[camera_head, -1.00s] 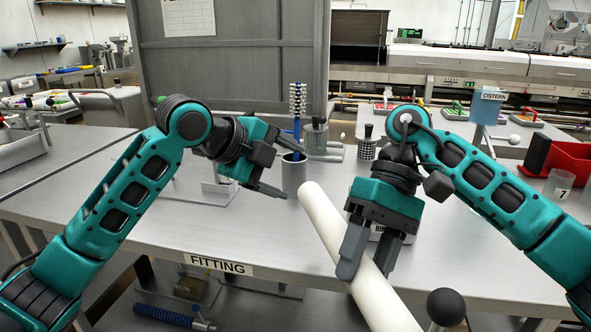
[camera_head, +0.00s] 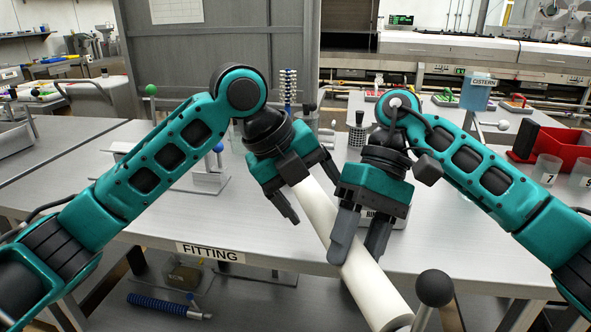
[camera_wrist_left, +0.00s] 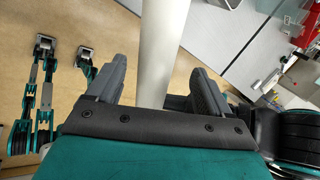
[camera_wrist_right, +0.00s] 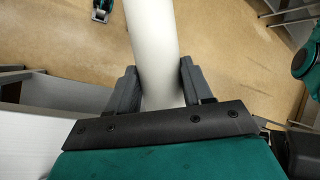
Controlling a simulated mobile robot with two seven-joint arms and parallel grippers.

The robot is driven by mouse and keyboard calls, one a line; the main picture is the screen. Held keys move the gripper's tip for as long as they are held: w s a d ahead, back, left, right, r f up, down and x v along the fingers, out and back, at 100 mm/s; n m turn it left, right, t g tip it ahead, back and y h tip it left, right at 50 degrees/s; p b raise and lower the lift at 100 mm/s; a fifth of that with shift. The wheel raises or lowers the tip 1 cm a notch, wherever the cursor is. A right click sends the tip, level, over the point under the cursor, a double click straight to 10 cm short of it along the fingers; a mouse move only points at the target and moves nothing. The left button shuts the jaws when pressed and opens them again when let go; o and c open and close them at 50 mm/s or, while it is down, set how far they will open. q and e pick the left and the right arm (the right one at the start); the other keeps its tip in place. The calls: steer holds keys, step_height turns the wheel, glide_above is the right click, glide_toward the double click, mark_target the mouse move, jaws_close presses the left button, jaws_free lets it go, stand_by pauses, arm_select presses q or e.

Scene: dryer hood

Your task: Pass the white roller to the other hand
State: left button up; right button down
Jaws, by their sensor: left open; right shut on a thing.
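The white roller (camera_head: 374,292) slants from upper left to lower right in front of the table. My right gripper (camera_head: 361,238) is shut on it around the middle. In the right wrist view the roller (camera_wrist_right: 153,45) passes between both fingers (camera_wrist_right: 156,85). My left gripper (camera_head: 308,190) is open at the roller's upper end, with its fingers on either side. In the left wrist view the roller (camera_wrist_left: 163,50) lies between the open fingers (camera_wrist_left: 158,85), with a gap on the left side. The roller's upper end is hidden behind the left gripper in the head view.
The grey table (camera_head: 150,215) bears a FITTING label (camera_head: 210,252). A black ball (camera_head: 435,288) stands near the roller's lower end. A red bin (camera_head: 565,150) and clear cups (camera_head: 547,167) are at the right. The table's left part is mostly clear.

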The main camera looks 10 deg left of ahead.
mark_target(323, 205)
arm_select(q)
steer(key=shift+x, duration=2.15)
steer(key=shift+d+r, duration=0.15)
jaws_close()
arm_select(e)
steer(key=shift+s+a, duration=0.1)
arm_select(q)
steer(key=shift+r, duration=0.1)
arm_select(e)
steer(key=c, duration=0.8)
jaws_free()
steer(key=shift+c, duration=0.2)
steer(key=o, duration=0.5)
steer(key=shift+c, duration=0.2)
